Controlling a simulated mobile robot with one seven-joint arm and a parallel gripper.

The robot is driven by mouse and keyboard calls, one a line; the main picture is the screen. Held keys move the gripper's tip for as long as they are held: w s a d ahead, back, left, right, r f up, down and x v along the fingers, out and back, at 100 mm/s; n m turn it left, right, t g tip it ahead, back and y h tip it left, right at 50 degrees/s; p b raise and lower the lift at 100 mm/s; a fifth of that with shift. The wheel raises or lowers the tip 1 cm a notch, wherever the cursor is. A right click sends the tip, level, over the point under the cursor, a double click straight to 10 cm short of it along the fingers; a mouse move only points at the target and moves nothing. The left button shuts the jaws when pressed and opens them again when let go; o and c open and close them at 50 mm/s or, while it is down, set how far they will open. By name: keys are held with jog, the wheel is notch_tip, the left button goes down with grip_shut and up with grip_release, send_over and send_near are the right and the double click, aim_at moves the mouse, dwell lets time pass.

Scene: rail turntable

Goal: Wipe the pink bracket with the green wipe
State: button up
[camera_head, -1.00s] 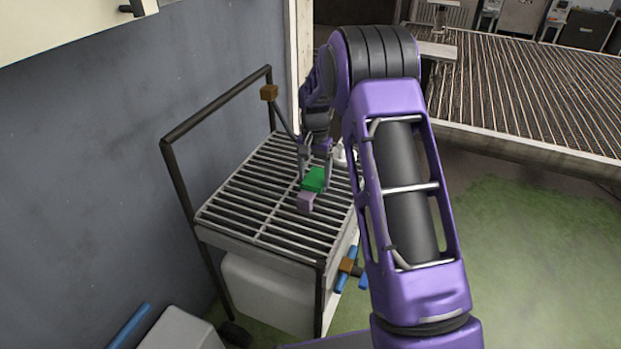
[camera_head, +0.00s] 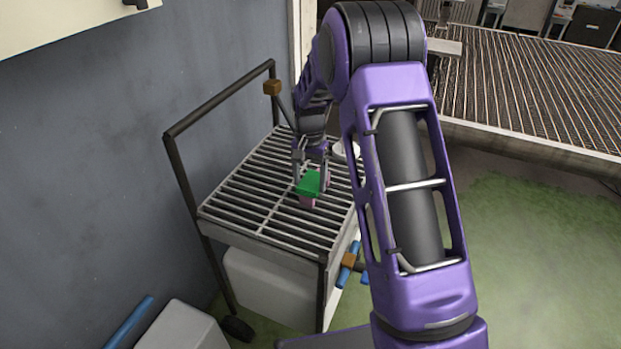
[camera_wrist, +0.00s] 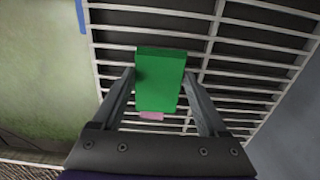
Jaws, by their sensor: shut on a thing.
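The green wipe (camera_head: 309,183) is a green block between the fingers of my gripper (camera_head: 311,180), which is shut on it. In the wrist view the green wipe (camera_wrist: 160,80) sits between the two fingertips of my gripper (camera_wrist: 158,82). The pink bracket (camera_head: 307,202) is on the slatted cart top, directly under the wipe and mostly covered by it. In the wrist view only a thin pink edge of the bracket (camera_wrist: 151,115) shows at the wipe's lower edge. The wipe looks to be on or just above the bracket; I cannot tell if they touch.
The cart's slatted top (camera_head: 250,205) has a dark push handle (camera_head: 222,98) along the wall side. A white round object (camera_head: 345,150) stands behind the gripper. A grey wall (camera_head: 90,150) rises at the left. The slats in front of the bracket are clear.

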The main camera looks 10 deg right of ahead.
aim_at(318, 174)
jog(key=shift+w+d+r+p, duration=0.1)
jog(key=shift+w+d+p, duration=0.15)
jog(key=shift+w+d, duration=0.6)
jog(key=shift+w+d+p, duration=0.25)
jog(key=shift+w+d, duration=0.35)
jog(key=shift+w, duration=0.3)
jog(key=shift+s+a+b, duration=0.15)
jog(key=shift+s+a, duration=0.65)
jog(key=shift+s, duration=0.2)
jog(key=shift+s+a+b, duration=0.15)
jog(key=shift+s+a, duration=0.6)
jog(key=shift+s, duration=0.2)
jog(key=shift+w+d+f+p, duration=0.15)
jog(key=shift+w+d+p, duration=0.05)
jog(key=shift+w+d, duration=0.7)
jog(key=shift+w+d+f+p, duration=0.1)
jog(key=shift+w+d+p, duration=0.1)
jog(key=shift+w+d, duration=0.65)
jog(key=shift+w+a, duration=0.15)
jog(key=shift+a, duration=0.05)
notch_tip(318, 174, up, 8)
jog(key=p, duration=0.5)
jog(key=shift+r, duration=0.1)
